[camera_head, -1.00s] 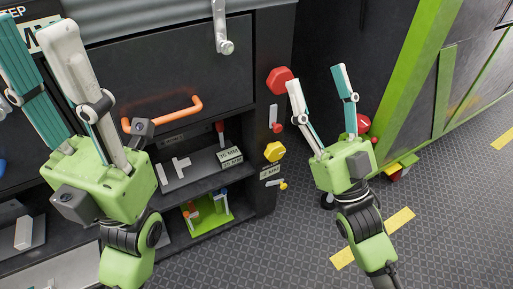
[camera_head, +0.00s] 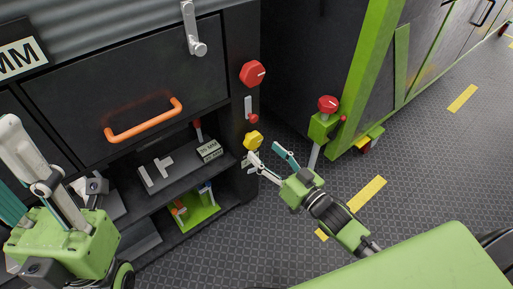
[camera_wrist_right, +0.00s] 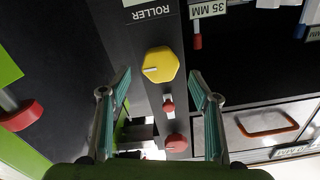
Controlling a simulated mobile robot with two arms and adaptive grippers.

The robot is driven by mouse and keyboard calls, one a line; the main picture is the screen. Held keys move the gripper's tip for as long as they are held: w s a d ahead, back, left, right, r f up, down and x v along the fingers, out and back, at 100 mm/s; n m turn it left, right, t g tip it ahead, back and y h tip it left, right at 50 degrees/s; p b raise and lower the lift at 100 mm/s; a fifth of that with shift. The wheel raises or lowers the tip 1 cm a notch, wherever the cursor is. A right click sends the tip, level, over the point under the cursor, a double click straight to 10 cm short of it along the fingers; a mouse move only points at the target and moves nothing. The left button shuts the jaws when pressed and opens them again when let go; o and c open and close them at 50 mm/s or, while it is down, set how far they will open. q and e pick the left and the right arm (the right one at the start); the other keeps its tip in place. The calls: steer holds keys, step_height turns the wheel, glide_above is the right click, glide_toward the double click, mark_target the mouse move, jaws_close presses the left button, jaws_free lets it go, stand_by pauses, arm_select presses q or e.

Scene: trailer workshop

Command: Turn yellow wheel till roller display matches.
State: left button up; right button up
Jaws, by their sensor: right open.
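The yellow wheel (camera_head: 253,140) is a faceted knob on the dark front post, below a red knob. In the right wrist view the yellow wheel (camera_wrist_right: 160,64) has a pale pointer mark and sits under a "ROLLER" label (camera_wrist_right: 152,15). My right gripper (camera_head: 264,156) is open and empty, its fingertips just below and right of the wheel. In the right wrist view the wheel appears between and beyond the fingertips; I see no contact. A "35 MM" plate (camera_wrist_right: 208,9) shows there, upside down. My left gripper (camera_head: 12,165) is open, partly cut off at the left edge.
A red knob (camera_head: 252,73) and a small red-tipped lever (camera_head: 252,117) are on the same post. An orange handle (camera_head: 143,120) crosses the drawer at left. A green stand with a red top (camera_head: 327,104) is right of my right gripper. Patterned floor is open at right.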

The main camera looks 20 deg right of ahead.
mark_target(256, 143)
steer(key=b+x, duration=0.1)
steer(key=x, duration=0.4)
steer(key=shift+s, duration=0.1)
steer(key=c, duration=1.1)
